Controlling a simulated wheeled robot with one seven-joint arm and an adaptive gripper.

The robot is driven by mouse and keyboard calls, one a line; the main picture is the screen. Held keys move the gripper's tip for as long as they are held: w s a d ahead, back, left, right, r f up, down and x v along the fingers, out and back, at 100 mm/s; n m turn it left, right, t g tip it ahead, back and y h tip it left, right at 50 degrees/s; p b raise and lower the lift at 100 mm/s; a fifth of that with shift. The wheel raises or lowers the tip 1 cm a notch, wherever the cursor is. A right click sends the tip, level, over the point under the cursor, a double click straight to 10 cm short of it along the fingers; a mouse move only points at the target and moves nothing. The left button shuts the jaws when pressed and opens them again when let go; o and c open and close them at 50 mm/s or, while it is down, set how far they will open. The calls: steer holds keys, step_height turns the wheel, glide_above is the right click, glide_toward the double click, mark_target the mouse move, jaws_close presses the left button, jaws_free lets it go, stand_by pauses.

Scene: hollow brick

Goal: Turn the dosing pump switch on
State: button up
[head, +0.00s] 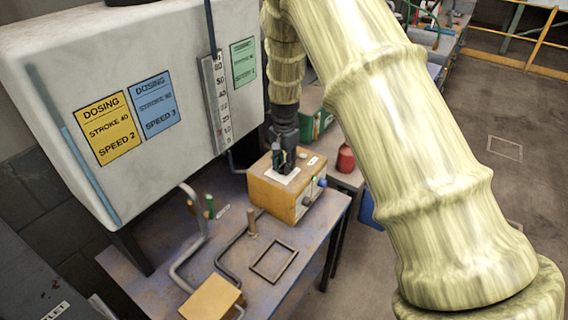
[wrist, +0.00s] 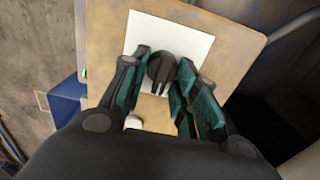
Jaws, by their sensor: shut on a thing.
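The dosing pump is a yellow-orange box (head: 278,196) on the bench in the head view. A white plate (wrist: 196,42) lies on its top face. A dark rotary switch knob (wrist: 161,68) sits on that plate in the wrist view, with a pointer shape toward the picture's bottom. My gripper (wrist: 163,84) reaches down over the box with its green-padded fingers on both sides of the knob. It is shut on the knob. In the head view my gripper (head: 284,160) hides the knob.
The box's front has a blue knob (head: 322,182) and other small fittings. A white tank (head: 70,190) with dosing cards stands left. The bench (head: 310,235) carries pipes, a square frame (head: 274,262) and a smaller yellow box (head: 211,299). A red container (head: 346,158) stands behind.

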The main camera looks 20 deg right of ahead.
mark_target(284, 162)
stand_by(0.3)
steer(key=o, duration=0.9)
steer(key=shift+r, duration=0.1)
step_height(284, 162, up, 12)
steer(key=shift+f, duration=0.1)
stand_by(0.3)
